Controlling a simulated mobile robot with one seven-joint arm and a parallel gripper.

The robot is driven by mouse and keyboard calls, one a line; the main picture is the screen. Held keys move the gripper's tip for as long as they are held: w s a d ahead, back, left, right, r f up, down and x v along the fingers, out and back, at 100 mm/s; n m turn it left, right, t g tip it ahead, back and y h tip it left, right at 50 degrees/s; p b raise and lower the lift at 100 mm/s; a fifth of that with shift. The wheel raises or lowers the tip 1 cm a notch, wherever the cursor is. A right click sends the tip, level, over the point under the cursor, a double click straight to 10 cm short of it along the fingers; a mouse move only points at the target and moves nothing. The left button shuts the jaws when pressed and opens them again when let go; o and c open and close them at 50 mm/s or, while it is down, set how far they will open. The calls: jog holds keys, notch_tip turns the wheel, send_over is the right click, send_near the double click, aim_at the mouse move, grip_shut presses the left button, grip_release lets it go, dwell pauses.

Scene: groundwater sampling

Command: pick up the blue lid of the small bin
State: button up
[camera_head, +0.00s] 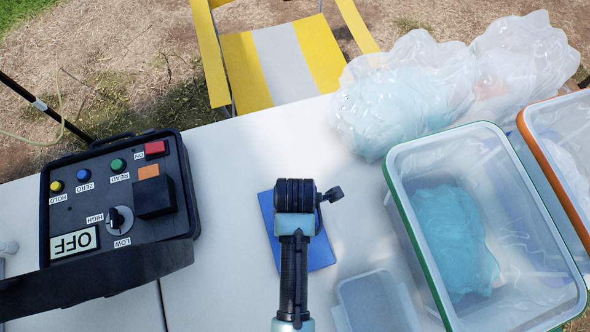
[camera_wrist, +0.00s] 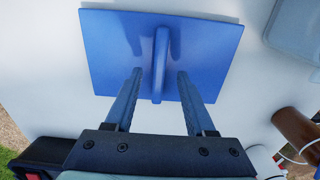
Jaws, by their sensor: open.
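The blue lid (camera_wrist: 110,48) is a flat square plate with a raised handle (camera_wrist: 160,60) across its middle. It lies on the white table. In the head view the lid (camera_head: 322,250) shows partly, with my arm covering its middle. My gripper (camera_wrist: 158,75) is open and points down over the lid. Its two fingers stand on either side of the handle, apart from it in the picture. I cannot tell how far the fingertips are above the lid. The small bin cannot be clearly made out.
A black control box (camera_head: 118,205) stands at the left. A clear green-rimmed bin (camera_head: 395,190) with a blue bag, and an orange-rimmed bin (camera_head: 545,160), stand at the right. A translucent container (camera_head: 375,303) is close to my arm. Brown and white items (camera_wrist: 295,130) show at the right.

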jog(key=shift+f, duration=1.3)
grip_shut()
